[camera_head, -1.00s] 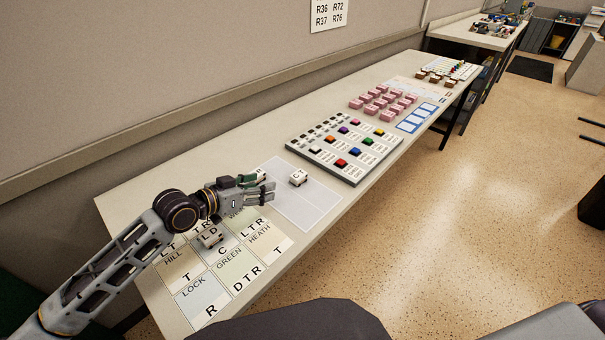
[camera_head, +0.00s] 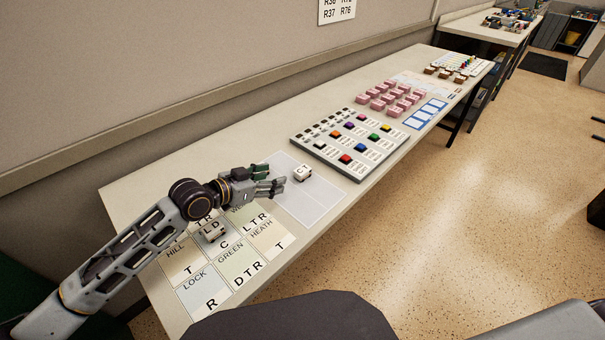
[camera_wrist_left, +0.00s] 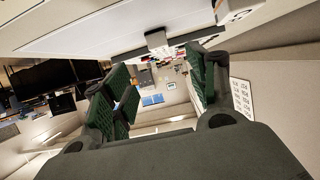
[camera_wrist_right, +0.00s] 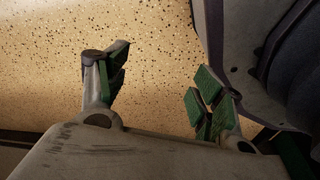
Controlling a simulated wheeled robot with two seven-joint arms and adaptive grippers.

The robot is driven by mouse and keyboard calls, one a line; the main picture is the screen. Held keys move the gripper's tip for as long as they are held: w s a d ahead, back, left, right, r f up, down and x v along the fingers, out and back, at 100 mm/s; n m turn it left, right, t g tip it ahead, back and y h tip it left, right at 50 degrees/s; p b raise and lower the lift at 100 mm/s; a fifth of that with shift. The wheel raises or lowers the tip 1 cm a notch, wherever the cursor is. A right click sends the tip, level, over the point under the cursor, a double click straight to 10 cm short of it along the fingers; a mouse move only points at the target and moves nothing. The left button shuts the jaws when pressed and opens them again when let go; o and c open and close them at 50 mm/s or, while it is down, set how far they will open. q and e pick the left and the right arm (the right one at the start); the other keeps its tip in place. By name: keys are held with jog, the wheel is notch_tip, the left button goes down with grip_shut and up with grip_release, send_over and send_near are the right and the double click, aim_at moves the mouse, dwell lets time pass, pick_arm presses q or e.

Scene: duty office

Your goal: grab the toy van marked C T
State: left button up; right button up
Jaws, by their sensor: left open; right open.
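The toy van marked C T (camera_head: 303,173) is a small white block-like van on the pale rectangular mat (camera_head: 310,202) on the long table. My left gripper (camera_head: 277,186) is open, just left of the van, with its fingers pointing toward it and a gap between. In the left wrist view, a small whitish thing, likely the van (camera_wrist_left: 157,41), shows beyond and between the open green-padded fingers (camera_wrist_left: 160,95). My right gripper (camera_wrist_right: 160,95) is open and empty over the speckled floor, and shows only in the right wrist view.
Another small white van (camera_head: 214,231) stands on the lettered card grid (camera_head: 240,266), under my left forearm. A board with coloured blocks (camera_head: 350,140) lies just beyond the mat. Pink blocks (camera_head: 390,98) stand farther along. The wall (camera_head: 150,80) runs along the table's back.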

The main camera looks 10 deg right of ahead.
aim_at(301, 170)
pick_arm(q)
jog(key=shift+x, duration=2.4)
jog(key=shift+b+x, duration=0.35)
jog(key=shift+x, duration=0.55)
jog(key=shift+d, duration=0.15)
pick_arm(e)
jog(key=shift+w+a+r, duration=0.1)
jog(key=shift+w+r, duration=0.15)
jog(key=shift+r, duration=0.2)
jog(key=shift+w+a+r, duration=0.1)
jog(key=shift+w+r, duration=0.1)
jog(key=shift+r, duration=0.25)
jog(key=shift+a, duration=0.2)
pick_arm(q)
jog(key=shift+w, duration=0.1)
jog(key=shift+x, duration=0.8)
jog(key=shift+b+x, duration=0.35)
jog(key=shift+x, duration=0.8)
jog(key=shift+w+d, duration=0.3)
jog(key=shift+d, duration=0.25)
pick_arm(e)
jog(key=shift+w+a+r, duration=0.2)
jog(key=shift+w+r, duration=0.5)
jog(key=shift+r, duration=0.3)
